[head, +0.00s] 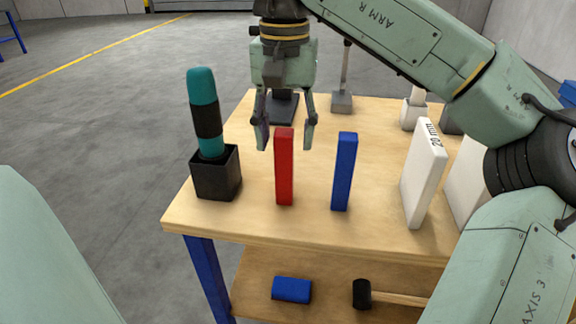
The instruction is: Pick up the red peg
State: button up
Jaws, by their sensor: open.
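The red peg (284,168) is a tall rectangular bar standing upright on the wooden table. My gripper (285,138) is open and points down at the top of the red peg. Its two fingers show to the left and right of the peg's upper end, with gaps on both sides. The peg overlaps the space between the fingers in this view. I cannot tell whether the fingers are level with the peg in depth or behind it.
A blue peg (344,172) stands just right of the red one. White blocks (424,175) stand further right. A black holder (217,173) with a teal-handled tool (203,88) is on the left. The table (300,226) is clear in front.

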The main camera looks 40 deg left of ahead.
aim_at(284, 167)
jog(key=shift+a+f+p, duration=0.1)
jog(key=shift+f+p, duration=0.2)
jog(key=shift+f, duration=3.3)
jog(key=shift+c, duration=0.4)
grip_shut()
